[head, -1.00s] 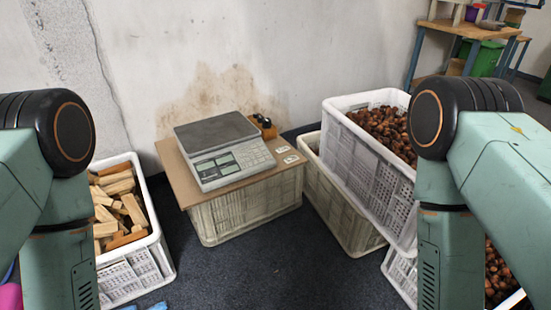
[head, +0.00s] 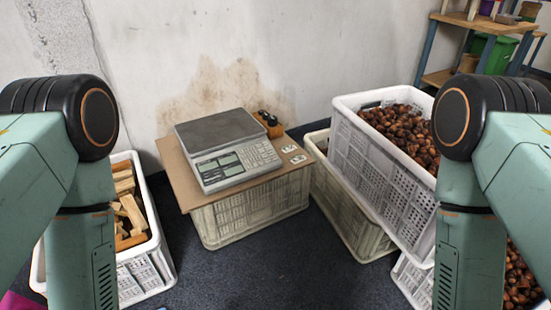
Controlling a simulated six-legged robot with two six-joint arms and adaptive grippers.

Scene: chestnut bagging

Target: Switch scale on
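The scale (head: 222,150) has a grey weighing plate and a sloped front panel with a display and a keypad. It sits on a brown board (head: 181,178) laid over a white crate (head: 250,216) against the wall. I cannot read whether its display is lit. My two arms come in at the left and right edges, apart from the scale. Both grippers are outside the head view.
A crate of wood blocks (head: 148,268) stands at the left. A crate of chestnuts (head: 372,170) rests tilted on another crate (head: 345,219) at the right, with more chestnuts below. Dark floor (head: 270,280) is clear in front. A workbench (head: 481,27) stands at the back right.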

